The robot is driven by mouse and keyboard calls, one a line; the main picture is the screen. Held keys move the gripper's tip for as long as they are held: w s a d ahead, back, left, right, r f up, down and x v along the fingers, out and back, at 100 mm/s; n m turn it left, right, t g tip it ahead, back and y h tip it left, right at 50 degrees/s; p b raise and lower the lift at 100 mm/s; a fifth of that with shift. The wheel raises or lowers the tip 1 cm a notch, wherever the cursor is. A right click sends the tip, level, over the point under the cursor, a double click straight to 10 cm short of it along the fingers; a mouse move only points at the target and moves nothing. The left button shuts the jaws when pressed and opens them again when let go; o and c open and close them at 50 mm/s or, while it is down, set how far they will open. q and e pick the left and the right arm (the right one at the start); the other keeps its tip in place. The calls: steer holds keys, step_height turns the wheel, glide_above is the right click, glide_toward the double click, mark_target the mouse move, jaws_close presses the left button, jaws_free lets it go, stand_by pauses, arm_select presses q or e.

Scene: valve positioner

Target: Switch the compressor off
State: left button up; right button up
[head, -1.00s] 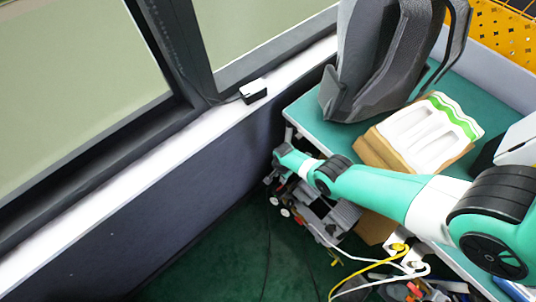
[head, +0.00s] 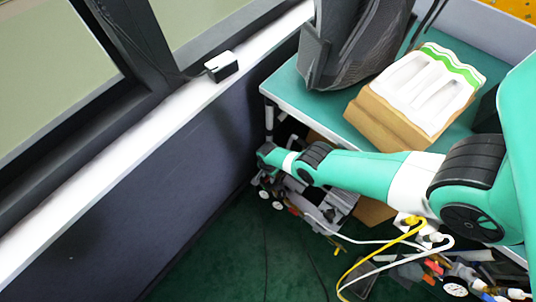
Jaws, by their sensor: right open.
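A dark grey machine (head: 325,207), perhaps the compressor, sits low beneath the table's left end. It has small white round parts and a red part on its near left side, and its switch cannot be made out. My right arm reaches across from the right above it. My right gripper (head: 268,183) points down at the left end of that arm, close to the machine's left side. It is open, small in the picture and partly merged with the parts behind it. I cannot tell if it touches them. My left gripper is not in view.
The green-topped table (head: 288,82) holds a dark grey backpack-like item (head: 350,45) and a cardboard box (head: 385,118) with white contents. White and yellow cables (head: 385,252) loop at the lower right near a gauge (head: 455,289). The dark green floor (head: 215,265) is clear at left.

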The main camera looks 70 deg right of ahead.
steer(key=shift+f, duration=0.15)
jaws_close()
steer(key=shift+n, duration=0.3)
stand_by(0.3)
steer(key=n, duration=0.3)
steer(key=shift+n, duration=0.3)
steer(key=n, duration=0.4)
steer(key=shift+s+n, duration=0.15)
steer(key=shift+n, duration=0.15)
steer(key=n, duration=0.9)
